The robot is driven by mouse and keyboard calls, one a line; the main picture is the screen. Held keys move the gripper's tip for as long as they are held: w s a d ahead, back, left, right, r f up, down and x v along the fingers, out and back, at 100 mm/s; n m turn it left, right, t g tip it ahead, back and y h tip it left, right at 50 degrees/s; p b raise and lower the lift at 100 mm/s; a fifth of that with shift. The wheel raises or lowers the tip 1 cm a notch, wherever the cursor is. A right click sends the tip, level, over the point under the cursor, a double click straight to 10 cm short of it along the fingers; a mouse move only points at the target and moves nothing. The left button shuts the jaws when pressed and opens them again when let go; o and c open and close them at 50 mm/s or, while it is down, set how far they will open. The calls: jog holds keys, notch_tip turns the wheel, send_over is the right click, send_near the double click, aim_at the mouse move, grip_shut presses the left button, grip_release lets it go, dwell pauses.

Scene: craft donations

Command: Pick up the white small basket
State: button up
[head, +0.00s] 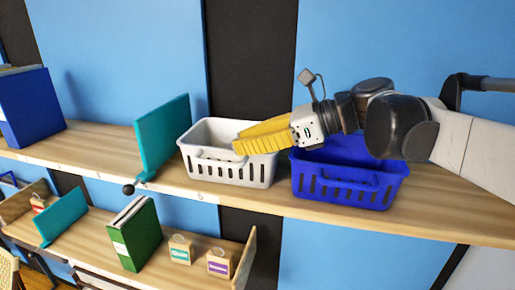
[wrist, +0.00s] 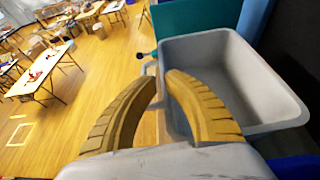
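The white small basket (head: 229,167) stands upright on the upper wooden shelf, in the middle of the head view. It looks grey and empty in the wrist view (wrist: 262,82). My gripper (head: 238,146) has yellow fingers and reaches in from the right over the basket's right part, near its front rim. In the wrist view, my gripper (wrist: 161,76) is open, with a narrow gap between the fingertips. The right finger overlaps the basket's near edge and the left finger is outside it. I cannot tell whether either finger touches the basket.
A blue basket (head: 346,185) stands close at the right, under my arm. A teal panel (head: 163,135) stands close at the left. The back wall is behind. The lower shelf holds a green binder (head: 134,235) and small labelled boxes (head: 181,250). Open floor (wrist: 85,70) lies in front.

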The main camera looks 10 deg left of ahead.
aim_at(222, 149)
jog(key=shift+w+a+f+p, duration=0.7)
jog(key=shift+a+p, duration=0.2)
jog(key=a, duration=0.2)
jog(key=a+f, duration=0.1)
jog(key=shift+s+a, duration=0.2)
jog(key=shift+s, duration=0.2)
jog(key=shift+w+d, duration=0.25)
jog(key=shift+d, duration=0.3)
jog(key=shift+c, duration=0.3)
grip_shut()
jog(key=shift+s+a, duration=0.2)
jog(key=shift+a, duration=0.1)
jog(key=shift+w+d, duration=0.15)
jog(key=shift+d, duration=0.05)
jog(key=shift+r, duration=0.1)
